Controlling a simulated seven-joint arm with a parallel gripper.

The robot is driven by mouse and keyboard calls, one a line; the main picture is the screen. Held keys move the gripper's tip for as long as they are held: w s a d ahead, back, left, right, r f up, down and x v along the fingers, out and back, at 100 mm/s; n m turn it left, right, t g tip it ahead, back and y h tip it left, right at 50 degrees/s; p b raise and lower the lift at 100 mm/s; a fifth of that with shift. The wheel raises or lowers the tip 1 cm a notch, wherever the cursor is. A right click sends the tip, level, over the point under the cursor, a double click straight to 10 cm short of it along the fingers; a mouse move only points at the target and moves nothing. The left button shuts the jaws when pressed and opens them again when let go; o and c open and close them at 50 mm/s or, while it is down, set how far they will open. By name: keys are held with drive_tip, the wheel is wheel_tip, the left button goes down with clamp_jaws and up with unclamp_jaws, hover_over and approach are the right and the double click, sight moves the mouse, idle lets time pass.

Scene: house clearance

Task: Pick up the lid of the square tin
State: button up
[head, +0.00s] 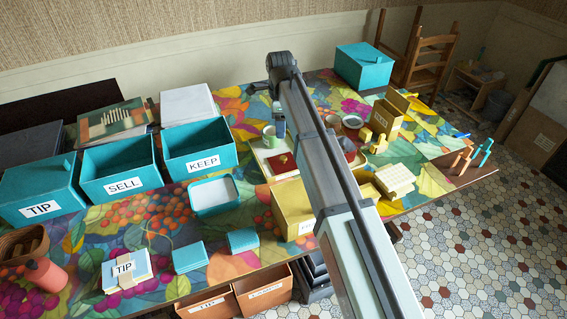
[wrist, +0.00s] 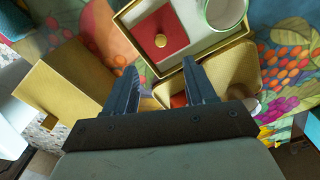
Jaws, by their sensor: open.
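A red square lid with a round gold knob (wrist: 161,40) lies flat in a pale, gold-rimmed tray (wrist: 218,48). In the head view the red lid (head: 283,164) shows on the tray just left of my arm. My gripper (wrist: 160,72) is open and empty. Its fingertips appear over the tray's near edge, short of the lid in the picture and apart from it. A gold, rounded-corner container (wrist: 237,68) lies partly behind the right finger, with something red beside it; I cannot tell whether it is the square tin.
A green mug (wrist: 226,12) stands in the tray close to the lid. A gold box (wrist: 65,85) is left of my fingers. Teal bins marked SELL (head: 120,168) and KEEP (head: 198,148) stand at the left. The patterned table holds many other items.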

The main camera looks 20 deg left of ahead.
hover_over(282, 157)
drive_tip(key=f, duration=0.8)
drive_tip(key=shift+s+a+f, duration=0.1)
drive_tip(key=shift+s, duration=0.1)
drive_tip(key=shift+w+d+f, duration=0.1)
drive_tip(key=shift+f, duration=1.25)
drive_tip(key=shift+d+f, duration=0.1)
drive_tip(key=shift+f, duration=1.2)
drive_tip(key=shift+c, duration=0.2)
clamp_jaws()
